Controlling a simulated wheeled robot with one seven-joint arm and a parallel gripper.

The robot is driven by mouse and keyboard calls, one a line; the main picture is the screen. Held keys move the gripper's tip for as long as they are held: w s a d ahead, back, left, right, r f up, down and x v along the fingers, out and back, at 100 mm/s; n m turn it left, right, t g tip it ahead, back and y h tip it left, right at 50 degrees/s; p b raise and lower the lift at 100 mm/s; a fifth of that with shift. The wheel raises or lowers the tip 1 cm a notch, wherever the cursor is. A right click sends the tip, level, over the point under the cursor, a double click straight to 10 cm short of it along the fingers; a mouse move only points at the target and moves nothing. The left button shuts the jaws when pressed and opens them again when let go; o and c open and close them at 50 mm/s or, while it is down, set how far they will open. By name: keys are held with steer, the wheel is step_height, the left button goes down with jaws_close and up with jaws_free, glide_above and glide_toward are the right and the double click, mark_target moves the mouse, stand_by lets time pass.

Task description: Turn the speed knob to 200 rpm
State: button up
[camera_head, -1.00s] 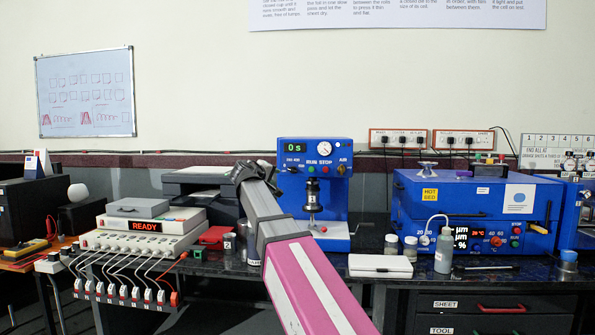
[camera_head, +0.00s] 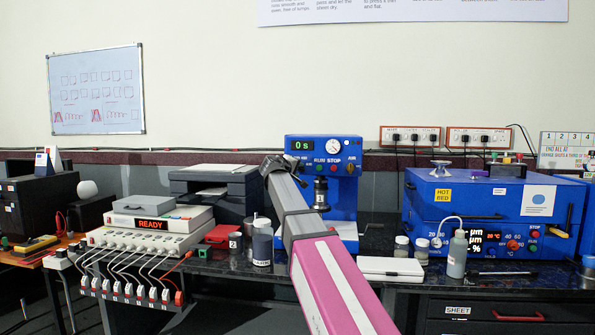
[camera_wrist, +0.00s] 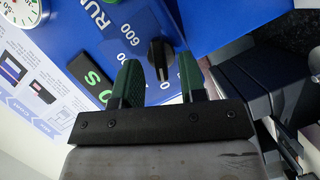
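My gripper (camera_wrist: 159,65) has two green-padded fingers, open, one on each side of the knob, with gaps still showing. Whether the fingertips touch the panel I cannot tell. The knob's pointer reading is not clear. In the head view the blue machine (camera_head: 345,143) stands at centre, and my gripper (camera_head: 273,165) is at its left front; the arm hides part of the machine.
The "0 s" display (camera_head: 302,145) and RUN and STOP labels are close by on the panel. A dial gauge (camera_head: 334,146) sits to the right. A grey printer-like box (camera_head: 213,183) stands left, a dark bottle (camera_head: 262,243) in front. A larger blue machine (camera_head: 485,205) stands right.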

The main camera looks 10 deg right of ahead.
steer(key=shift+w+d+f, duration=0.1)
steer(key=shift+w+d, duration=0.2)
steer(key=shift+w, duration=0.1)
jaws_close()
steer(key=shift+m, duration=0.3)
steer(key=shift+s+d+m+y, duration=0.1)
steer(key=shift+m+y, duration=0.9)
steer(key=shift+m, duration=0.45)
steer(key=shift+d+m+y, duration=0.1)
steer(key=shift+m+y, duration=0.9)
steer(key=shift+m, duration=0.45)
